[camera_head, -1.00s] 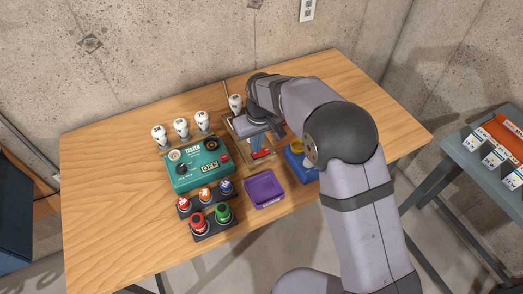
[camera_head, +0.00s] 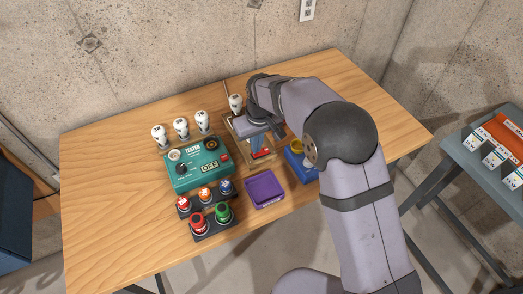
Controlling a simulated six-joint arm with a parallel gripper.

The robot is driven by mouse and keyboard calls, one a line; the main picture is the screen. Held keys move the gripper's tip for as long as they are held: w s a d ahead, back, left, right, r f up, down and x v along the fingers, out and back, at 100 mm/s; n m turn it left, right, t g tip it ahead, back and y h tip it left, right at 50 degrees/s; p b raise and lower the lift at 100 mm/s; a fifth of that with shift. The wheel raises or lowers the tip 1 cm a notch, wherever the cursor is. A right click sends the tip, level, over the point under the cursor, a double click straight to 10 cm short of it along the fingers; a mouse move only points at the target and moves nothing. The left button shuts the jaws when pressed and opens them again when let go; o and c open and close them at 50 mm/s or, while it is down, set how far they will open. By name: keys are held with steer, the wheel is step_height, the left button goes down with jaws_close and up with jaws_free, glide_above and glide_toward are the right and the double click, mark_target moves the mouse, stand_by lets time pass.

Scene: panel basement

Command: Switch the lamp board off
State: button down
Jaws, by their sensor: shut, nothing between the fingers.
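The lamp board (camera_head: 231,151) lies on the wooden table, right of the green tester box. Its frame is brown, and a white lamp (camera_head: 236,103) stands at its back edge. A red part (camera_head: 261,154), seemingly its switch handle, shows at the front of the board. My gripper (camera_head: 256,143) is shut and empty, pointing down over the board just behind the red part. I cannot tell whether the fingertips touch it. My wrist hides much of the board.
The green tester box (camera_head: 198,170) stands left, with several white lamps (camera_head: 181,128) behind it. Red and green buttons (camera_head: 223,214) sit in front. The table's left side is clear.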

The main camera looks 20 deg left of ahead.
steer(key=shift+f+b, duration=0.3)
steer(key=shift+f, duration=0.25)
steer(key=shift+r, duration=0.1)
step_height(320, 180, up, 7)
steer(key=p, duration=0.5)
stand_by(0.7)
stand_by(0.3)
